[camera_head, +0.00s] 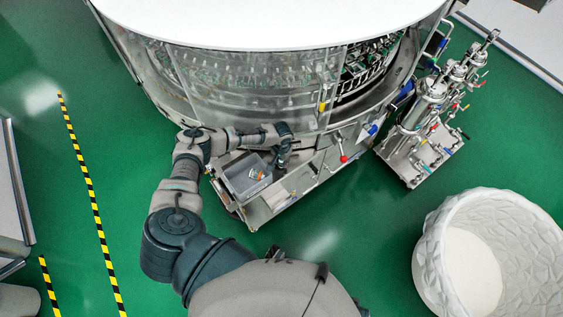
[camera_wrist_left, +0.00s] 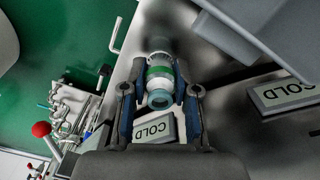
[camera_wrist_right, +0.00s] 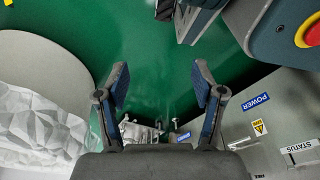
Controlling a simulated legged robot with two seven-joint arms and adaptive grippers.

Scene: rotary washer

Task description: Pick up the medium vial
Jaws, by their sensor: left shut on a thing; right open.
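The vial (camera_wrist_left: 160,74) is a clear cylinder with a green band and a pale blue-grey end, seen in the left wrist view between the fingers of my left gripper (camera_wrist_left: 160,100). The left gripper is shut on it, over the steel ledge. I cannot tell whether the vial touches the ledge. In the head view my left gripper (camera_head: 284,158) is at the machine's front ledge, right of the grey bin, and the vial is too small to make out. My right gripper (camera_wrist_right: 160,82) is open and empty, with green floor beyond its fingers.
The grey bin (camera_head: 232,178) with small items stands on the steel ledge (camera_head: 262,213). COLD labels (camera_wrist_left: 284,93) lie near the vial. A red-knobbed lever (camera_head: 343,158) is to the right. A white textured basket (camera_head: 435,237) stands on the floor at lower right.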

